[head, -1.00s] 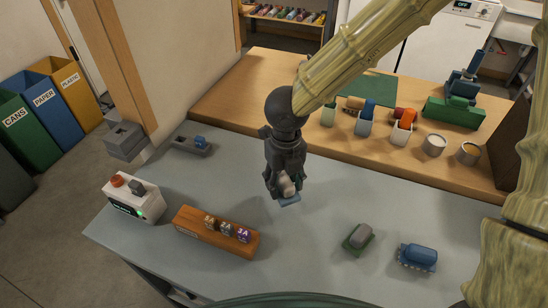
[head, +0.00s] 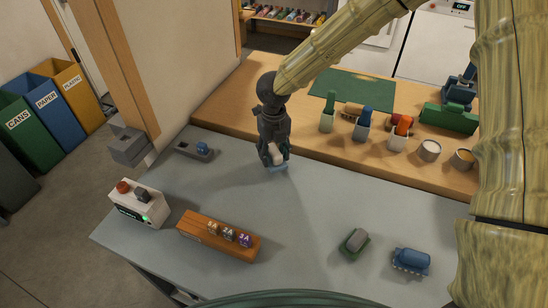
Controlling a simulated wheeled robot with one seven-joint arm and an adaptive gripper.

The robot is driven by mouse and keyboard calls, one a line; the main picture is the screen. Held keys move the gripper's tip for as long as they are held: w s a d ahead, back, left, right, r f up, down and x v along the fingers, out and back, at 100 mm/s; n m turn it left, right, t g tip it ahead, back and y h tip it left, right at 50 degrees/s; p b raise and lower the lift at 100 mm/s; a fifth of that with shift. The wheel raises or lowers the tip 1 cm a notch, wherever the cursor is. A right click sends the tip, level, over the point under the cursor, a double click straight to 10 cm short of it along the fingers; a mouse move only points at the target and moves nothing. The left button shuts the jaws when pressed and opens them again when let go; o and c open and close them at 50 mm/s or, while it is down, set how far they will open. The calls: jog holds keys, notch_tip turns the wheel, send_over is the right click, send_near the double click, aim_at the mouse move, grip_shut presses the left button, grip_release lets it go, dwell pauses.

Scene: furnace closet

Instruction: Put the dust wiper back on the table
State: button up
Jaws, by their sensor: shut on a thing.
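My gripper (head: 273,152) points down over the back part of the grey table (head: 310,215). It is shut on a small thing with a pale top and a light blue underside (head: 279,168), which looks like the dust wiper. The fingers hide much of it. Its underside is at or just above the tabletop; I cannot tell if it touches. A grey block on a green base (head: 355,242) and a blue brush-like block (head: 411,260) lie apart on the table's right part.
A wooden block with labelled dice (head: 217,236), a white box with a red button (head: 139,204) and a grey switch plate (head: 193,150) occupy the table's left. Behind is a wooden counter (head: 225,108) with bottles, cups and a green mat (head: 352,90). The table's middle is clear.

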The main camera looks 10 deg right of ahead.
aim_at(274, 150)
jog(key=shift+f+p, duration=0.3)
jog(key=shift+f, duration=1.2)
jog(key=o, duration=1)
jog(key=shift+f, duration=0.1)
notch_tip(274, 150, up, 12)
jog(key=shift+r+b, duration=0.15)
jog(key=shift+b, duration=0.55)
